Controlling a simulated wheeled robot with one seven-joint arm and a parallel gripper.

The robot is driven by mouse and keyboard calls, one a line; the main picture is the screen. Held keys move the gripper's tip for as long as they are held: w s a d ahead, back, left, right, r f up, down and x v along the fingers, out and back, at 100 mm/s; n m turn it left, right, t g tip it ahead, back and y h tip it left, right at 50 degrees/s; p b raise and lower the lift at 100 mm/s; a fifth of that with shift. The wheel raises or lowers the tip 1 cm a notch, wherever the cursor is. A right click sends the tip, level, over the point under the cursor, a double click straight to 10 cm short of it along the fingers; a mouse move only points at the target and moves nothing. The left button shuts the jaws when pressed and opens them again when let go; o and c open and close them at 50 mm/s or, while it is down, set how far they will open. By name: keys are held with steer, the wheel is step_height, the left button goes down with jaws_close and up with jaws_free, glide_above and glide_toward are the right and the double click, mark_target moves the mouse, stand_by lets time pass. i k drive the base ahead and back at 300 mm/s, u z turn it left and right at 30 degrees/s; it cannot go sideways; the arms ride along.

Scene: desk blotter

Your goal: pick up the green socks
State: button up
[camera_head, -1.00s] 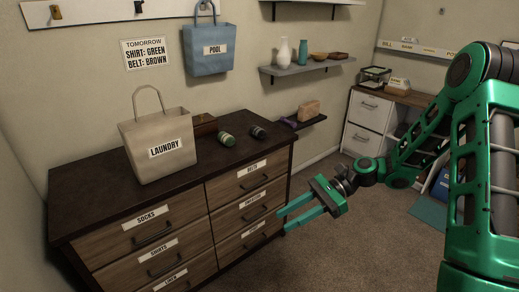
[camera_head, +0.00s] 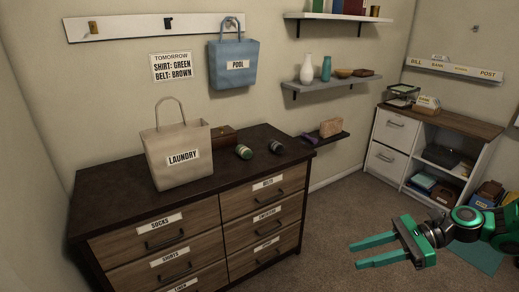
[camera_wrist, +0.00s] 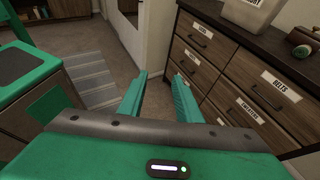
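A rolled green bundle (camera_head: 244,152) with a pale band, which looks like the green socks, lies on the dark top of the dresser (camera_head: 110,203), right of the laundry bag. A second, darker roll (camera_head: 276,147) lies just right of it. Part of a green roll (camera_wrist: 302,50) shows at the upper right edge of the wrist view. My gripper (camera_head: 355,254) is open and empty, in front and to the right of the dresser, below its top and well apart from the rolls. Its spread fingers (camera_wrist: 160,75) show nothing between them in the wrist view.
The beige laundry bag (camera_head: 178,172) stands on the dresser, with a small brown box (camera_head: 223,135) behind. Labelled drawers (camera_head: 160,240) are shut. Wall shelves (camera_head: 330,78) hang beyond the dresser. A white cabinet (camera_head: 392,132) stands at the right. Carpet (camera_head: 340,215) between is clear.

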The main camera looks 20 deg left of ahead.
mark_target(242, 150)
steer(key=u, duration=0.1)
steer(key=i, duration=1.45)
steer(key=u, duration=0.75)
steer(key=i, duration=1.05)
steer(key=u, duration=0.35)
